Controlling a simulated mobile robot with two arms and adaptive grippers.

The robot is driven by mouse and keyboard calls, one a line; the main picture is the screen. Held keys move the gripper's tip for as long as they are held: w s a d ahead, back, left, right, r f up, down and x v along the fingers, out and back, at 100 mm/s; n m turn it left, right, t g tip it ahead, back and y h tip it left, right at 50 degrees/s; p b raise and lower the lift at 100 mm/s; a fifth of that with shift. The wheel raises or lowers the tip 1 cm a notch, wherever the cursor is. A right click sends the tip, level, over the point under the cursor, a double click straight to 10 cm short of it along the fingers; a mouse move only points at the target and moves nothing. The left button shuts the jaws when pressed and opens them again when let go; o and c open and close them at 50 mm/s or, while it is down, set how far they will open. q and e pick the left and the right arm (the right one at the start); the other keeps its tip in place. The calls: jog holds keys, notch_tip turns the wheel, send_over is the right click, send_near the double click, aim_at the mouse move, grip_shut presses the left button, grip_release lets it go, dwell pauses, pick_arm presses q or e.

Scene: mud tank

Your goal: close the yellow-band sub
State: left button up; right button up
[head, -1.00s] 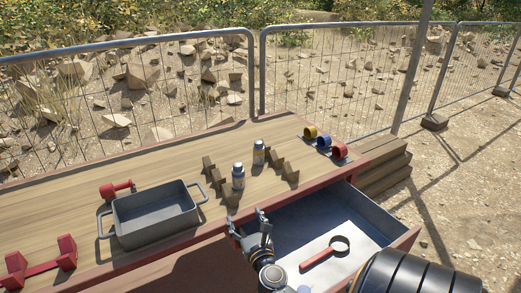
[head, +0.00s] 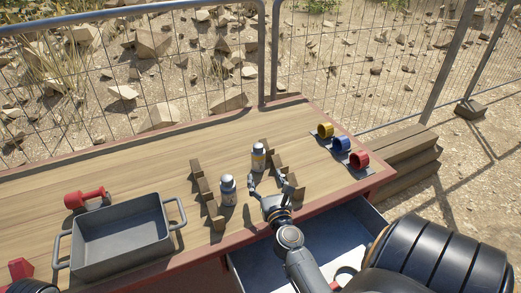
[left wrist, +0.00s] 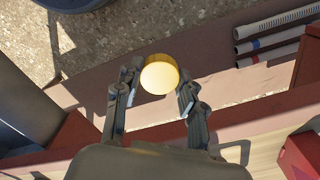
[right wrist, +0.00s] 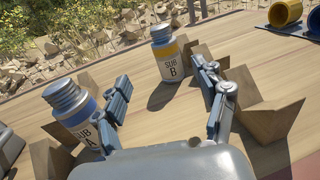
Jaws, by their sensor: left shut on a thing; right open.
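The yellow-band bottle (head: 258,157), labelled SUB B, stands upright on the table between wooden blocks; it also shows in the right wrist view (right wrist: 170,60). Its grey threaded neck is bare. The blue-band bottle (head: 228,190), labelled SUB A, stands nearer; it also shows in the right wrist view (right wrist: 75,112). My right gripper (head: 272,184) is open and empty, low over the table, short of the yellow-band bottle and apart from it. My left gripper (left wrist: 158,90) is shut on a round yellow cap (left wrist: 160,75), seen end-on.
Wooden blocks (head: 211,204) flank the bottles. A grey tub (head: 85,257) and a red dumbbell-shaped object (head: 84,198) are at left. Yellow (head: 325,131), blue (head: 341,145) and red (head: 359,160) cups lie at right. An open drawer (head: 360,225) juts out in front.

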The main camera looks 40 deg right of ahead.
aim_at(260, 157)
pick_arm(q)
jog(key=shift+a, duration=0.1)
pick_arm(e)
jog(key=shift+a, duration=0.1)
pick_arm(q)
jog(key=shift+w+d+r, duration=0.1)
jog(key=shift+d+r, duration=0.1)
jog(key=shift+d, duration=0.05)
pick_arm(e)
jog(key=x, duration=0.7)
jog(key=shift+d+f, duration=0.2)
jog(key=shift+d, duration=0.05)
pick_arm(q)
jog(key=shift+f, duration=0.1)
pick_arm(e)
jog(key=shift+d+x, duration=0.2)
jog(key=shift+x, duration=2.45)
jog(key=shift+s+r, duration=0.15)
